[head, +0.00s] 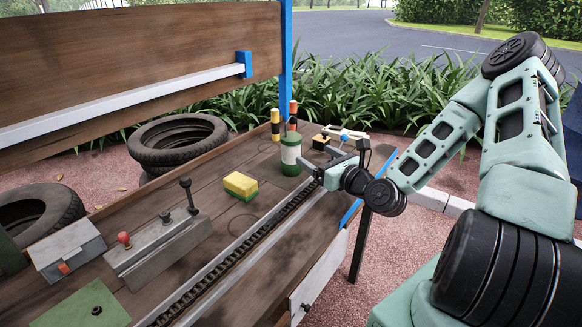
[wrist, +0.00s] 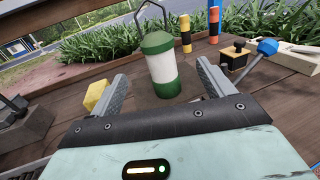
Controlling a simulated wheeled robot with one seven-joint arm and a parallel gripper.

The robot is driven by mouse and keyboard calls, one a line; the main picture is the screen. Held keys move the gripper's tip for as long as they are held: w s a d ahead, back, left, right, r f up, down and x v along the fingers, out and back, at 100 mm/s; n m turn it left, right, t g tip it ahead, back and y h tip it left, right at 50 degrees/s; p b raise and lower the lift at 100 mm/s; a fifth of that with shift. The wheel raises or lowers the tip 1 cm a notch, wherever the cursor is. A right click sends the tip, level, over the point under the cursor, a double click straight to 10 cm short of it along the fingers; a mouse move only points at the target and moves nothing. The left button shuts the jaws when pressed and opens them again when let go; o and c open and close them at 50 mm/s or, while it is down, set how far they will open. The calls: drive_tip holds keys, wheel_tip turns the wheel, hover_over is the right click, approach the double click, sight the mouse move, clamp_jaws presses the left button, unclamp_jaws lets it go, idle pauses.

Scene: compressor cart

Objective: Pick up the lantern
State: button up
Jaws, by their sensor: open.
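The lantern (head: 291,154) is a green and white cylinder standing upright on the wooden workbench (head: 222,218). In the wrist view the lantern (wrist: 160,66) has a green top, a white middle, a green base and a dark wire handle above. My gripper (head: 318,168) is just in front of it, to its right in the head view. In the wrist view my gripper (wrist: 161,82) is open, with one finger on each side of the lantern's lower part in the picture. The lantern appears beyond the fingertips, and I see no contact.
A yellow sponge (head: 240,185) lies left of the lantern. Striped posts (wrist: 185,34) stand behind it. A small black and yellow block (wrist: 236,58) and a blue-headed tool (wrist: 266,48) lie to its right. A chain (head: 240,250) runs along the bench front.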

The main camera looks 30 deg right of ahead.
sight(288, 137)
drive_tip(key=w, duration=0.4)
drive_tip(key=w+p, duration=0.1)
drive_tip(key=w, duration=0.3)
drive_tip(key=w+a, duration=0.1)
drive_tip(key=w, duration=0.4)
drive_tip(key=shift+w+r+p, duration=0.1)
drive_tip(key=shift+r+p, duration=0.2)
drive_tip(key=shift+r, duration=0.05)
drive_tip(key=c, duration=1.7)
drive_tip(key=shift+r, duration=0.1)
drive_tip(key=shift+c, duration=0.2)
wheel_tip(288, 137, up, 10)
drive_tip(key=shift+f+p, duration=0.1)
drive_tip(key=shift+p, duration=0.3)
